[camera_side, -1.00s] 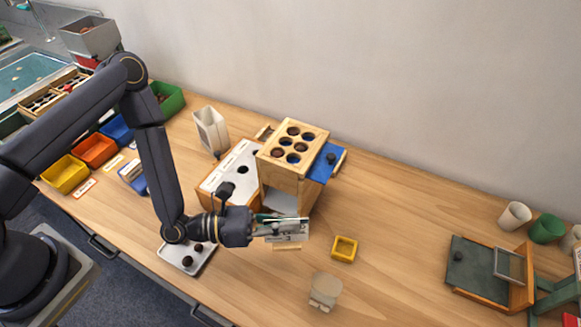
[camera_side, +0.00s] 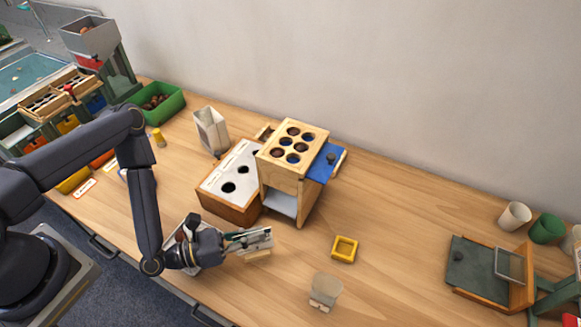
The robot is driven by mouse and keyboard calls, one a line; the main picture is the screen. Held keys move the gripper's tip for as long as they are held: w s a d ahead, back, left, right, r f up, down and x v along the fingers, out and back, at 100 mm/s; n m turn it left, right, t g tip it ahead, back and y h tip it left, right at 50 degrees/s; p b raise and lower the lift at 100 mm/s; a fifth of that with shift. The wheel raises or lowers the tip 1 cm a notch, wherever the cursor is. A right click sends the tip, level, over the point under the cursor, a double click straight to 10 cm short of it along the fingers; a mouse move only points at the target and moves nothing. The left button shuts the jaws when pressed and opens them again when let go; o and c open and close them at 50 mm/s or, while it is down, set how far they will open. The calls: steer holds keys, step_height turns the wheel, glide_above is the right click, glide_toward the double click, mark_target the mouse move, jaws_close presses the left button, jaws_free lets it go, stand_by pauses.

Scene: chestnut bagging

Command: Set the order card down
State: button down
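The order card (camera_side: 258,238) is a small pale card with dark markings, and a light wooden piece (camera_side: 259,255) shows just below it. My gripper (camera_side: 238,240) has its fingers at the card's left side and appears shut on it. The card is tilted, in front of the wooden box with round holes. I cannot tell whether the card or the wooden piece touches the table.
The wooden box (camera_side: 293,165) and a white-topped box with round holes (camera_side: 230,190) stand behind. A white tray (camera_side: 210,258) is partly behind my gripper. Bare table lies right of the yellow tray.

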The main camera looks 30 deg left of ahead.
mark_target(255, 245)
steer(key=shift+f, duration=2.2)
steer(key=c, duration=1.3)
jaws_free()
steer(key=shift+f, duration=0.1)
